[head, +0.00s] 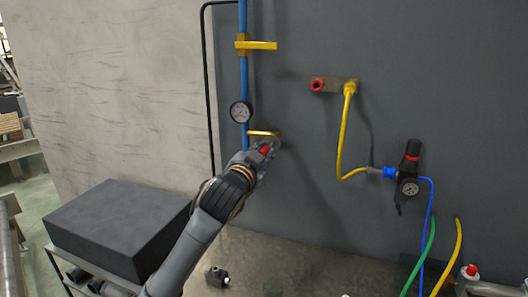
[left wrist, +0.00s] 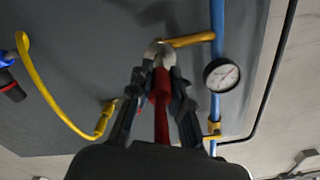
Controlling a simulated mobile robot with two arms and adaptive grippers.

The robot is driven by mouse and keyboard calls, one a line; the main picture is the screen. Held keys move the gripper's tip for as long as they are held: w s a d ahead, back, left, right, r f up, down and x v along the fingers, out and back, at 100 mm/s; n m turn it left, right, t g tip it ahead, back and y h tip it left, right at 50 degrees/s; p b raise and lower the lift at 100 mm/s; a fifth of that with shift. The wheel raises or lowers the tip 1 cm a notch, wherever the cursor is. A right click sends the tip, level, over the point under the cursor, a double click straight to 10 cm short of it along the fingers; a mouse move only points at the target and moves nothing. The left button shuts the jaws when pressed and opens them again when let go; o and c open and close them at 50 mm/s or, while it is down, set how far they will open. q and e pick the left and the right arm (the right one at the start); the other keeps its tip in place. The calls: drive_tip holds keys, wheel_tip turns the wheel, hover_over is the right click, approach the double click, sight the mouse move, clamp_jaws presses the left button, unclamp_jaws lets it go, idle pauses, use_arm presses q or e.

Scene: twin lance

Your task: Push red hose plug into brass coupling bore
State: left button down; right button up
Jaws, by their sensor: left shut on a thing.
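The red hose plug (head: 265,151) is between the fingers of my left gripper (head: 262,156), in front of the dark wall panel. In the left wrist view the plug (left wrist: 161,88) points away from me between the two dark fingers (left wrist: 160,92), which are shut on it. The round brass coupling (left wrist: 158,52) is right at the plug's far end, and it also shows in the head view (head: 276,141). The plug's tip overlaps the coupling in the picture; I cannot tell how deep it sits, and the bore is hidden. My right gripper is not in view.
A blue pipe (head: 243,70) with a gauge (head: 240,112) and a yellow handle (head: 256,45) runs left of the coupling. A red-ringed port (head: 317,84) and a yellow hose (head: 342,135) are to the right. A black box (head: 120,225) stands lower left.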

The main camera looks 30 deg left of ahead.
sight(268, 144)
use_arm(q)
drive_tip(key=shift+r+p, duration=0.1)
drive_tip(key=shift+p, duration=0.7)
idle(1.4)
drive_tip(key=shift+p+x, duration=0.55)
drive_tip(key=shift+x, duration=1.4)
idle(1.8)
drive_tip(key=shift+r, duration=0.3)
idle(1.2)
